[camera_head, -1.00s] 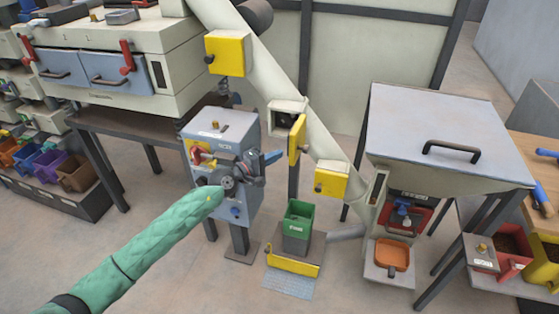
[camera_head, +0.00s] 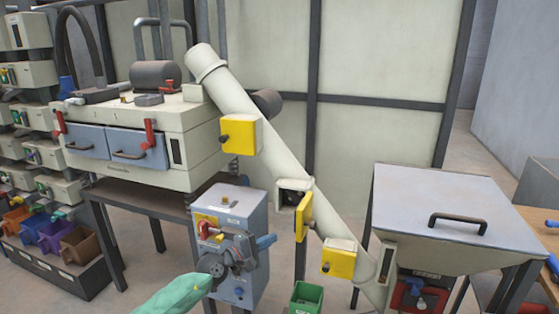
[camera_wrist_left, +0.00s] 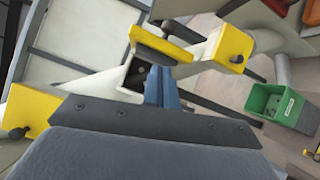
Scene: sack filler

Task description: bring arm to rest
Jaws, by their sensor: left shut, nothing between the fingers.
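My left arm, in a green sleeve (camera_head: 172,298), comes in from the lower left in the head view. Its dark gripper ends in blue fingers (camera_head: 266,242), shut with nothing between them. The gripper is in front of a blue-grey control box (camera_head: 228,205) with a red and yellow switch and hides part of its face. In the left wrist view the blue fingers (camera_wrist_left: 161,88) point toward the pale chute, beyond the dark gripper body. I cannot tell any contact. My right gripper is in neither view.
A sloping pale chute (camera_head: 255,115) with yellow boxes runs down behind the gripper. A green bin (camera_head: 306,298) stands near its foot; it also shows in the wrist view (camera_wrist_left: 268,101). A grey-lidded hopper (camera_head: 440,205) is at right, a machine with blue drawers (camera_head: 140,145) at left.

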